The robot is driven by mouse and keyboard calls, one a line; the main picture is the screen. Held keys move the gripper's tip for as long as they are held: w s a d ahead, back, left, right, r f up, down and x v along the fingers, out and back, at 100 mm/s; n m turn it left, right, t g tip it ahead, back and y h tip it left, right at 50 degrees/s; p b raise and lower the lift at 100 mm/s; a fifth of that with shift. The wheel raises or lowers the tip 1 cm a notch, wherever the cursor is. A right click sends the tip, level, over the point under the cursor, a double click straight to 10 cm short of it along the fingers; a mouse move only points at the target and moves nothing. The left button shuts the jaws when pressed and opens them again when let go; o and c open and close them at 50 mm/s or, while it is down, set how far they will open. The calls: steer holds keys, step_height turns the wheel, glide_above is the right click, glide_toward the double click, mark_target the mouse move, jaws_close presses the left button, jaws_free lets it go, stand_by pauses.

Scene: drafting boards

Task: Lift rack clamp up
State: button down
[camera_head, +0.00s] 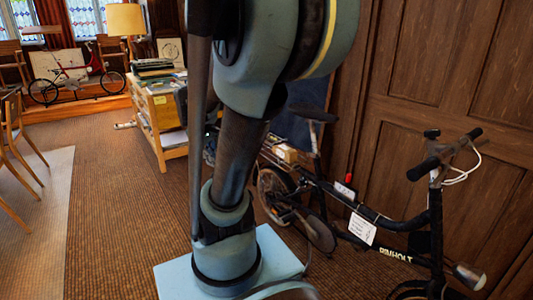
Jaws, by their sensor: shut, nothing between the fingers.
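A dark folding-style bicycle (395,252) with "RINHOLT" lettering and a white tag (362,229) stands at the right, against the wood-panelled wall. Its rear part is partly hidden behind my arm, with the rear wheel (272,190) showing low. I cannot make out a rack clamp for certain; the area over the rear wheel is small and dark. My blue-grey arm rises through the middle of the view. My gripper is out of the picture.
A wooden shelf unit (158,128) with books and a lamp (126,20) stands behind on the left. A red bicycle (75,75) is at the far left on a raised platform. Wooden chairs (14,140) stand at the left edge. Brown carpet is clear in the left middle.

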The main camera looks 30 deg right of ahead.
steer(key=w+d+n+g+h, duration=0.15)
steer(key=w+d+n, duration=0.25)
steer(key=w+d, duration=0.5)
steer(key=w+d+n+h, duration=0.35)
steer(key=w+d, duration=0.35)
steer(key=w, duration=0.5)
steer(key=w+d+f+n+g+h, duration=0.1)
steer(key=w+d+f+n+h, duration=0.1)
steer(key=w+d+f+n, duration=0.2)
steer(key=w+d+f+n+g+h, duration=0.1)
steer(key=w+d+f+n+h, duration=0.1)
steer(key=w+d+f+n, duration=0.3)
steer(key=w+d+f, duration=0.3)
steer(key=d+f, duration=0.3)
steer(key=d, duration=0.1)
steer(key=shift+f+g+h, duration=0.2)
steer(key=shift+g+h, duration=0.1)
steer(key=shift+g, duration=0.05)
steer(key=shift+d+n, duration=0.15)
steer(key=shift+n, duration=0.1)
steer(key=x, duration=0.9)
steer(key=shift+s+d+f, duration=0.1)
steer(key=shift+d+f, duration=0.1)
steer(key=shift+d, duration=0.15)
steer(key=shift+r, duration=0.15)
